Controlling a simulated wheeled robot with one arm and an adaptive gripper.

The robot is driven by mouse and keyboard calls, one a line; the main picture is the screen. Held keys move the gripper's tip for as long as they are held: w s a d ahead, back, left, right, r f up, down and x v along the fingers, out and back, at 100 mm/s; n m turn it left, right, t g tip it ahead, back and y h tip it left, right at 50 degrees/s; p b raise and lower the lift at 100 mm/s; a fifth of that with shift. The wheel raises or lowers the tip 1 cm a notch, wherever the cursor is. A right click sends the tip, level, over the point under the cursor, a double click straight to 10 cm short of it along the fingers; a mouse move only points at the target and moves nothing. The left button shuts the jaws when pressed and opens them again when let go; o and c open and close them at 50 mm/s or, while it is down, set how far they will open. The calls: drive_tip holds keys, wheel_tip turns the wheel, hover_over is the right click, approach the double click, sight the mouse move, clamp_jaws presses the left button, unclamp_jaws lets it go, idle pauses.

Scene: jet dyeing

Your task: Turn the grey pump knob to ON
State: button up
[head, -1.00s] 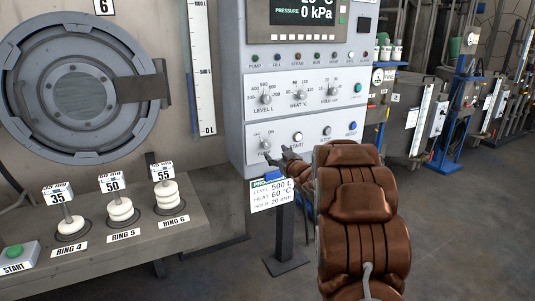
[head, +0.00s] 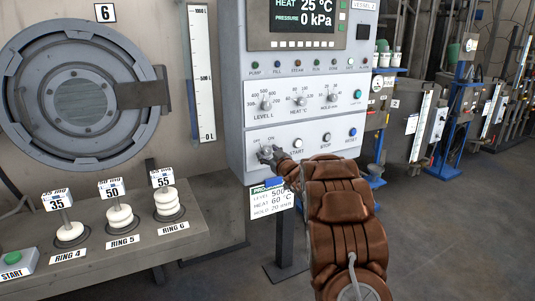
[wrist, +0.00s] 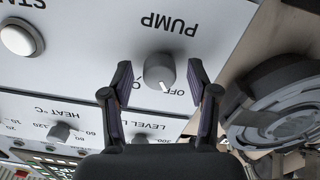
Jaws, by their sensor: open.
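The grey pump knob (wrist: 158,66) is on the white control panel, under the word PUMP in the upside-down wrist view. Its white pointer mark faces the OFF label (wrist: 174,93). The ON label is mostly hidden behind a finger. My gripper (wrist: 160,72) is open, with one finger on each side of the knob and a visible gap on both sides. In the head view my gripper (head: 271,156) is at the lower left of the panel and partly covers the knob.
The START button (head: 296,142), STOP button (head: 326,137) and blue RESET button (head: 352,132) are right of the knob. LEVEL (head: 266,103), HEAT and HOLD knobs sit above. A programme card on a stand (head: 283,235) is below. A round vessel door (head: 80,88) is at left.

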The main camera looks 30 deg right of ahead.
drive_tip(key=shift+w, duration=0.35)
drive_tip(key=shift+c, duration=0.5)
clamp_jaws()
